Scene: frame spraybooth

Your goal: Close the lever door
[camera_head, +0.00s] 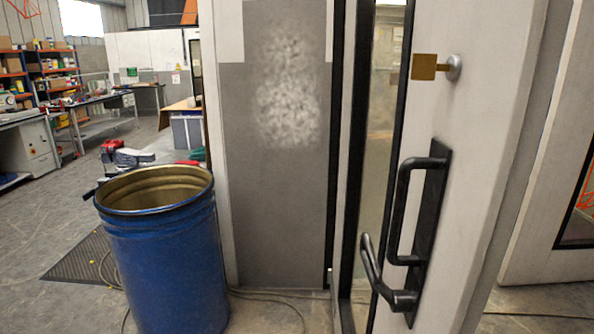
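A white door (487,130) with a narrow window stands close in front of me on the right, seen at a steep angle. It carries a black pull handle (403,205) on a black backplate, with a black lever (377,280) below it. A brass-coloured square piece (424,67) on a round silver mount sits higher on the door. The door seems to stand ajar, though its latch edge against the frame is not clear. Neither of my grippers shows in the head view, so nothing is seen touching the lever or handle.
A blue open drum (165,262) stands on the floor at the left, near a grey panel (277,190). A hose (275,297) lies on the floor between them. Workbenches (95,103) and shelves stand further back left.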

